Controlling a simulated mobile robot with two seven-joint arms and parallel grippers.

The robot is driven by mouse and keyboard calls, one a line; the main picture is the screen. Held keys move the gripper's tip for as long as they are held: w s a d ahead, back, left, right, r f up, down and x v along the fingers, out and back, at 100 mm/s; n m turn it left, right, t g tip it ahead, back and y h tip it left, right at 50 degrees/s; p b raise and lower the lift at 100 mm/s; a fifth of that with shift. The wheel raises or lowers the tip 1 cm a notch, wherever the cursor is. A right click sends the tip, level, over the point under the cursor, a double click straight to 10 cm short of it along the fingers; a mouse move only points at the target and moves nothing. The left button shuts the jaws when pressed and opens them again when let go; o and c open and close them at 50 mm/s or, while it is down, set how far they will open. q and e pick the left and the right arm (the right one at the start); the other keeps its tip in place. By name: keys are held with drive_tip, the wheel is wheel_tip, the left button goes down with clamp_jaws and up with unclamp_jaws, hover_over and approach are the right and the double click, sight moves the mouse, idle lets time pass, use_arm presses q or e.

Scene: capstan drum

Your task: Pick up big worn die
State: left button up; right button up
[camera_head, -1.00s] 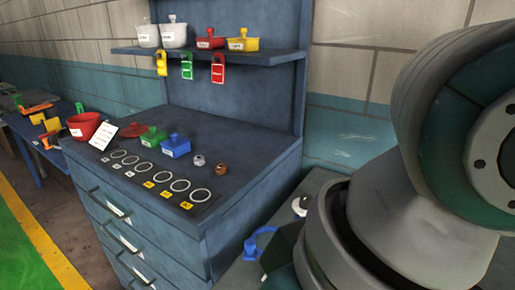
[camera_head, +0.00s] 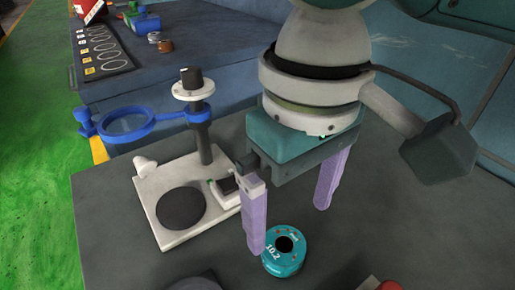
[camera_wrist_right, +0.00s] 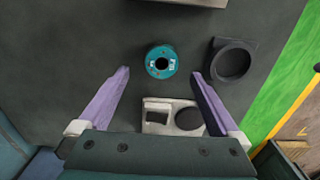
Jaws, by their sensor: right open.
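A teal round die (camera_head: 285,256) with a dark centre hole and the marking "10.2" sits on the dark grey table; I take it to be the big worn die. It also shows in the right wrist view (camera_wrist_right: 152,68). My right gripper (camera_head: 291,226) is open and empty, pointing down above the table. In the right wrist view its two lilac fingers (camera_wrist_right: 160,75) are spread wide, with the die between and slightly beyond the tips. In the head view the near finger ends just left of the die. My left gripper is not in view.
A white stand (camera_head: 165,195) with a black disc, a post and a blue ring magnifier (camera_head: 128,124) stands left of the gripper. A dark round holder (camera_wrist_right: 248,66) lies beside the die. A red item (camera_head: 388,285) shows at the bottom edge. The blue workbench (camera_head: 240,80) is behind.

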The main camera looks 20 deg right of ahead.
sight(284, 244)
wheel_tip(284, 244, down, 2)
drive_tip(key=shift+a+f, duration=0.1)
drive_tip(key=shift+a, duration=0.05)
wheel_tip(284, 244, down, 5)
drive_tip(key=shift+f+b, duration=0.1)
drive_tip(key=shift+b, duration=0.55)
drive_tip(key=shift+c, duration=0.3)
clamp_jaws()
